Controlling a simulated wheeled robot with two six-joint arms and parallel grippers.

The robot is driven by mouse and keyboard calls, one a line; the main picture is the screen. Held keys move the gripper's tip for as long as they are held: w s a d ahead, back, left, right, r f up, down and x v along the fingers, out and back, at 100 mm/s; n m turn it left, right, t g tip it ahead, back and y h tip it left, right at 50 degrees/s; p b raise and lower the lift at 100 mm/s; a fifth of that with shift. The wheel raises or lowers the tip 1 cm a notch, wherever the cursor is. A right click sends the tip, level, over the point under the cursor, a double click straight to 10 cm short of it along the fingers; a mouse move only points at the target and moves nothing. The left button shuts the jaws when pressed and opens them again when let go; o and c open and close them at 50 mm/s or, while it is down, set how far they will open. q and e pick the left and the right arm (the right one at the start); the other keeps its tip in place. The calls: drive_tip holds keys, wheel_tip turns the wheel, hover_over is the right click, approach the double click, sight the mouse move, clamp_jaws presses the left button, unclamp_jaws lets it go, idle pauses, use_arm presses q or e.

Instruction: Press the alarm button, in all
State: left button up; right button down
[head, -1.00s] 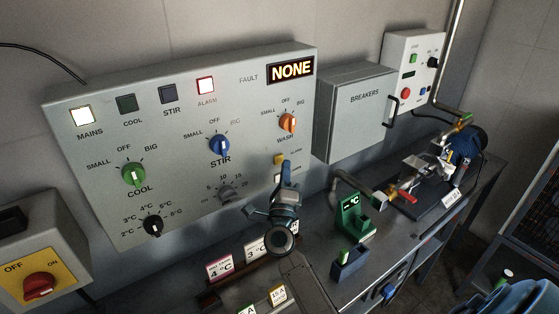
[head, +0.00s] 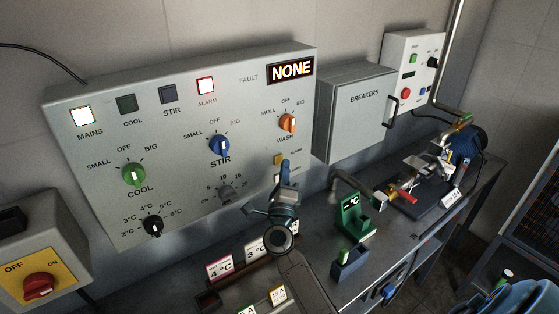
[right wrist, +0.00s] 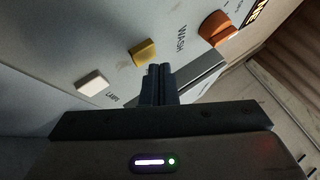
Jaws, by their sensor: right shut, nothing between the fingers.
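The alarm button is a small yellow square (head: 279,159) low on the right of the grey control panel (head: 70,165). It also shows in the right wrist view (right wrist: 144,52). My right gripper (head: 285,166) is shut and empty, its fingertips close to the panel just below and right of the yellow button. In the right wrist view the fingertips (right wrist: 158,71) lie just beside the button; I cannot tell whether they touch the panel. The alarm lamp (head: 205,85) looks bright, with a red frame. My left gripper is out of view.
A white button (right wrist: 92,83) marked lamps and the orange wash knob (right wrist: 215,26) flank the yellow button. The fault display (head: 291,69) reads NONE. A breakers box (head: 357,110) is to the right. The bench below holds cards and a green device (head: 355,220).

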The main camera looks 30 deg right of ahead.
drive_tip(key=shift+w, duration=0.3)
drive_tip(key=shift+w+a, duration=0.1)
drive_tip(key=shift+w, duration=0.3)
idle(0.6)
drive_tip(key=shift+s, duration=0.1)
drive_tip(key=shift+s+p, duration=0.35)
drive_tip(key=shift+s, duration=0.45)
drive_tip(key=s, duration=0.1)
drive_tip(key=s+p, duration=0.1)
drive_tip(key=s, duration=0.3)
drive_tip(key=shift+d, duration=0.3)
idle(0.7)
